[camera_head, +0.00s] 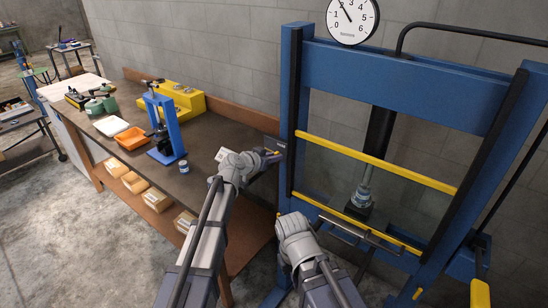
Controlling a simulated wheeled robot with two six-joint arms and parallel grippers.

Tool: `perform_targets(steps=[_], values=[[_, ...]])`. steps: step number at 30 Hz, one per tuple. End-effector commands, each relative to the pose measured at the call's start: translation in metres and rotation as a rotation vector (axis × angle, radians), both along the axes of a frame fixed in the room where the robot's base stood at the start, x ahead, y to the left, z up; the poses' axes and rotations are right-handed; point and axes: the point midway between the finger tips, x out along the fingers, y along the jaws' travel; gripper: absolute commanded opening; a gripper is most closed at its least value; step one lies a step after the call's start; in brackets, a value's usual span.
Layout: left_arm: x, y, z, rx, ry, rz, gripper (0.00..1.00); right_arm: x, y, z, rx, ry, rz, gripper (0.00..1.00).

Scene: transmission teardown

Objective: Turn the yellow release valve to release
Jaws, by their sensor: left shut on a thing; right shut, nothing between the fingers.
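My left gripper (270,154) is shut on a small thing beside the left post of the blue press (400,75). A small yellow piece shows at its fingertips; it looks like the yellow release valve (278,153), mostly covered by the fingers. Its turned angle cannot be made out. My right gripper (281,215) is shut and empty, low by the foot of the same post. Its fingers are mostly hidden behind its grey wrist.
The press has a yellow-edged clear guard (375,160), a grey handle bar (350,232) and a round gauge (352,18) on top. The workbench (205,140) at left carries a blue arbor press (166,125), an orange tray (131,139) and a yellow fixture (180,98). Boxes sit below.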

Motion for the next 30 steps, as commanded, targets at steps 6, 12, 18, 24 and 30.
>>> perform_targets(steps=[6, 12, 18, 24, 30], values=[[0.0, 0.0, 0.0, 0.0, 0.0, 0.0, 0.0, 0.0, 0.0, 0.0, 0.0, 0.0, 0.0, 0.0], [0.001, 0.001, -0.001, -0.022, 0.016, 0.0, 0.0, 0.0, 0.0, -0.001, 0.0, 0.0, 0.0, 0.0], [0.002, 0.003, -0.002, -0.107, 0.077, 0.0, 0.0, 0.0, 0.0, -0.003, 0.0, 0.0, 0.0, 0.0], [0.004, 0.005, -0.004, -0.248, 0.179, -0.001, 0.0, 0.0, 0.0, -0.008, 0.0, 0.0, 0.0, 0.0], [0.006, 0.007, -0.006, -0.402, 0.292, -0.001, 0.0, 0.0, 0.0, -0.016, 0.0, 0.0, 0.0, 0.0]])
